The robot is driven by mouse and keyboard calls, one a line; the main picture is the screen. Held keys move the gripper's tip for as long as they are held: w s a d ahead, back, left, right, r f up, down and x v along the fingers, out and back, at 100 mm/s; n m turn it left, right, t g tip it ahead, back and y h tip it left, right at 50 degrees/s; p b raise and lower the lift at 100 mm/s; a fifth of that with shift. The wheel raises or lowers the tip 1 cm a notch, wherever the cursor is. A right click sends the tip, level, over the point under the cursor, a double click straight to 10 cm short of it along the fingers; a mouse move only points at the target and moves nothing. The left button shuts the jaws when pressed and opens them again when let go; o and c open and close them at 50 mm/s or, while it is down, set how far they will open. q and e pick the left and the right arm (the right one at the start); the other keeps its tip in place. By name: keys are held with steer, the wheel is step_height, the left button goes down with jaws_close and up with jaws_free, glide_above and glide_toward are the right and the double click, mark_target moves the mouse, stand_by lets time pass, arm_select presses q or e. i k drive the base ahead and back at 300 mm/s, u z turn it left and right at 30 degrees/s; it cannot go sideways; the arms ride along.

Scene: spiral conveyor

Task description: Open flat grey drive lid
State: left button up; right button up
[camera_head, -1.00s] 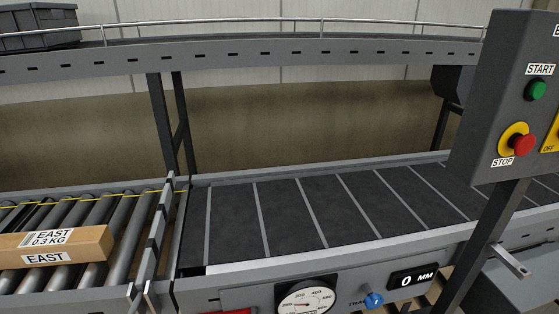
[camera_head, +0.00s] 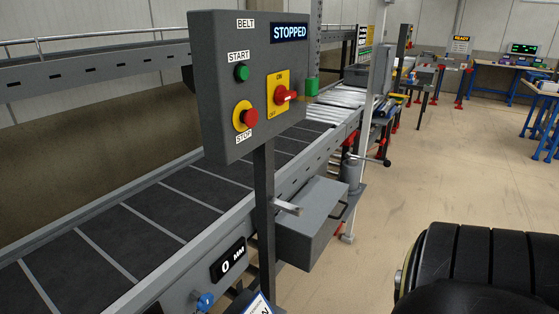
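A grey drive box (camera_head: 300,240) is fixed to the near side of the belt conveyor, right of the control post. Its flat grey lid (camera_head: 320,200) appears shut, lying flat on top. A dark handle (camera_head: 341,211) shows at the box's right side. A short silver bar (camera_head: 287,207) projects near the post and overlaps the box's left part in the view. Neither of my grippers is in view.
A control panel (camera_head: 235,120) on a dark post (camera_head: 264,220) stands in front of the belt (camera_head: 150,215); its display (camera_head: 290,32) reads STOPPED. Open floor (camera_head: 440,170) lies to the right. Blue-legged workbenches (camera_head: 515,77) stand farther back.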

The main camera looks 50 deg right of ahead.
mark_target(320, 196)
steer(key=z, duration=3.7)
steer(key=i, duration=1.4)
steer(key=u, duration=1.95)
